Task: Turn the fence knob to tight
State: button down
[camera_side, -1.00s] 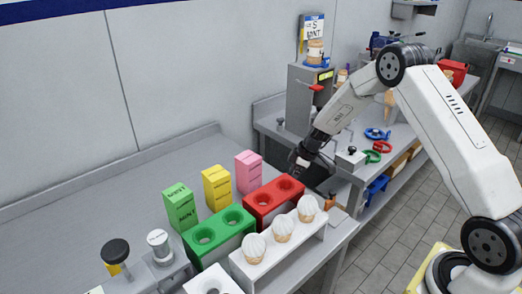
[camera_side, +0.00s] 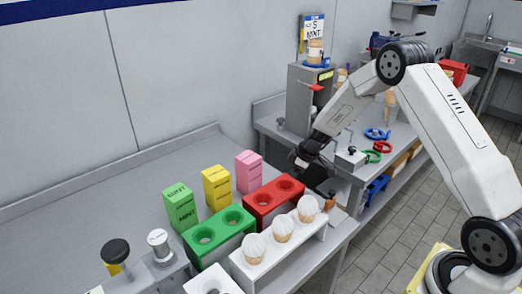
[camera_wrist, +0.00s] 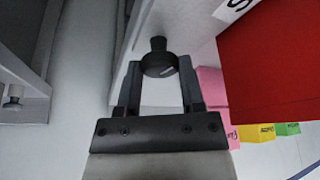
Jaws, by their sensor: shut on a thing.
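The black fence knob (camera_wrist: 159,65) shows in the wrist view, with a small pale mark on it, sitting against a light grey surface. My gripper (camera_wrist: 160,78) has one finger on each side of the knob and is shut on it. In the side view my gripper (camera_side: 302,160) is low behind the red holder, at the far end of the near bench. The knob itself is hidden there by the gripper, and its tight or loose markings cannot be read.
A red two-hole holder (camera_side: 262,208) stands close to my gripper, and it fills the right of the wrist view (camera_wrist: 275,60). A white rack (camera_side: 262,271) with several cones stands in front. Pink (camera_side: 248,172), yellow (camera_side: 216,188) and green (camera_side: 181,206) cartons stand behind.

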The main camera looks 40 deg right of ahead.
jog(key=shift+a+m+t+h, duration=0.1)
jog(key=shift+m+t+h, duration=0.45)
jog(key=shift+m, duration=1.35)
jog(key=shift+g+h, duration=0.25)
jog(key=shift+m+h, duration=0.6)
jog(key=shift+m, duration=1.4)
jog(key=shift+c, duration=1.2)
grip_release()
jog(key=shift+a, duration=0.1)
jog(key=v, duration=0.8)
jog(key=shift+o, duration=0.2)
jog(key=shift+f, duration=0.1)
